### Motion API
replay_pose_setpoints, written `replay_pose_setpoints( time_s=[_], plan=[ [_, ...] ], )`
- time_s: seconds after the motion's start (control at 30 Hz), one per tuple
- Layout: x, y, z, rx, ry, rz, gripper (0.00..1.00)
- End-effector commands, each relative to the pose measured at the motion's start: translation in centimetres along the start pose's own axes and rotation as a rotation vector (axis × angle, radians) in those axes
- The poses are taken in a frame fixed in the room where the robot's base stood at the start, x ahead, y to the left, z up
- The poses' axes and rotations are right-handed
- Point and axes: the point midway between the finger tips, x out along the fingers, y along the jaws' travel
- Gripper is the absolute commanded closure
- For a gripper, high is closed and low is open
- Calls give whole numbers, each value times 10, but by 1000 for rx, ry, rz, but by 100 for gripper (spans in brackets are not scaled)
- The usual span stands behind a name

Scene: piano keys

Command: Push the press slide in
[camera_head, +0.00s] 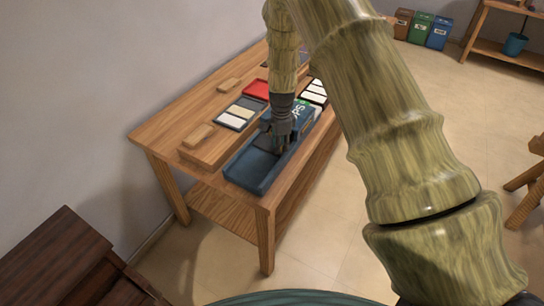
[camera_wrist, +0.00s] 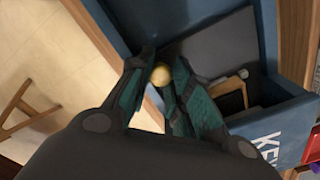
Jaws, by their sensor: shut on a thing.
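The blue press (camera_head: 240,178) is a long box on the front edge of the wooden table. It also shows in the wrist view (camera_wrist: 265,30), with white lettering on its side. A dark grey slide plate (camera_wrist: 215,45) lies between its blue walls. A small brass-coloured knob (camera_wrist: 161,75) shows between my fingertips. My gripper (camera_wrist: 160,80) is shut on this knob, pointing down into the press. In the head view my gripper (camera_head: 279,143) hides the knob and part of the slide. A tan piece (camera_wrist: 228,87) shows in a dark opening beside the plate.
The wooden table (camera_head: 165,133) carries a tray with white and yellowish pieces (camera_head: 238,115), a red item (camera_head: 257,89), a tray of white pieces (camera_head: 315,92) and wooden blocks (camera_head: 198,135). Dark brown furniture (camera_head: 60,255) stands at lower left.

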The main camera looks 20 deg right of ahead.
Motion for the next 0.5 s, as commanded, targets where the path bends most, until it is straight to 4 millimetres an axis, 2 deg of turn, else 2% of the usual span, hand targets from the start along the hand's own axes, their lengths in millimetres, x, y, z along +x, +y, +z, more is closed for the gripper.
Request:
replay_pose_setpoints(
  time_s=[0.2,0.5],
  plan=[
    [0,-18,-17,0,0,-3,100],
    [-1,-23,-22,0,1,-4,100]
  ],
)
